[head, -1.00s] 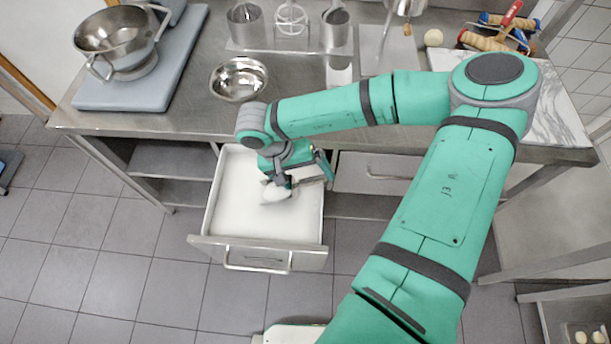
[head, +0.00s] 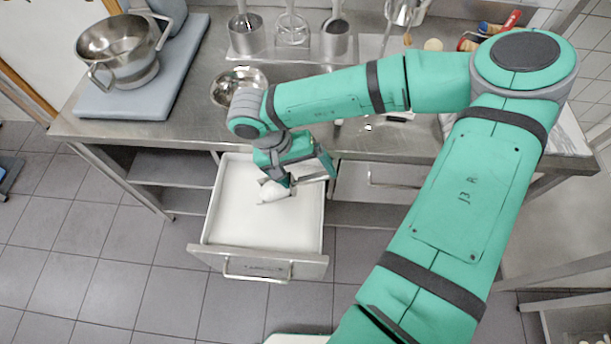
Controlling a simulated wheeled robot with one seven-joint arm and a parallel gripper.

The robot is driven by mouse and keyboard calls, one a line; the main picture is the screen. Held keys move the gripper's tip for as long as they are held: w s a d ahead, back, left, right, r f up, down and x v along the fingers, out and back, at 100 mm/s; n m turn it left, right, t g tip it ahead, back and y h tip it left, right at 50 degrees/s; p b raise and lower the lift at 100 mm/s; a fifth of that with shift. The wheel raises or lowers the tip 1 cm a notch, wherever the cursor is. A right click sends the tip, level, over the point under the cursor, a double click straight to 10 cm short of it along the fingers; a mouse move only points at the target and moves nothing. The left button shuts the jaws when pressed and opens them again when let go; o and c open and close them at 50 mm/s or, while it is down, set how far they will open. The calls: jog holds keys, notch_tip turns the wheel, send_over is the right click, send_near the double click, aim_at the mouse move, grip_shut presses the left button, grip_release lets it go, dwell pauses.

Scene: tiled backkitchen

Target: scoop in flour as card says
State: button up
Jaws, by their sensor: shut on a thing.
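The drawer (head: 212,222) stands pulled out under the counter, and white flour (head: 245,225) covers its inside. My gripper (head: 300,181) reaches down over the drawer's back right part. It is shut on a scoop (head: 318,178), whose handle points right. White flour shows at the scoop's left end. I cannot tell whether the scoop touches the flour below. A large two-handled steel bowl (head: 118,48) stands on a grey-blue platform (head: 130,104) at the counter's left. No readable card shows.
A small steel bowl (head: 225,83) stands on the counter (head: 185,125), partly behind my arm. Steel canisters (head: 246,38) hold tools at the back. Red- and blue-handled rollers lie at the back right, partly hidden.

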jog(key=shift+a+r, duration=0.15)
jog(key=shift+r, duration=0.25)
jog(key=shift+d+r, duration=0.2)
jog(key=shift+r, duration=0.3)
notch_tip(320, 180, up, 2)
jog(key=shift+s+r+y, duration=0.1)
jog(key=shift+s+y, duration=0.05)
jog(key=shift+y, duration=0.25)
notch_tip(320, 180, up, 9)
jog(key=y, duration=0.2)
jog(key=shift+y, duration=0.4)
jog(key=shift+a, duration=0.1)
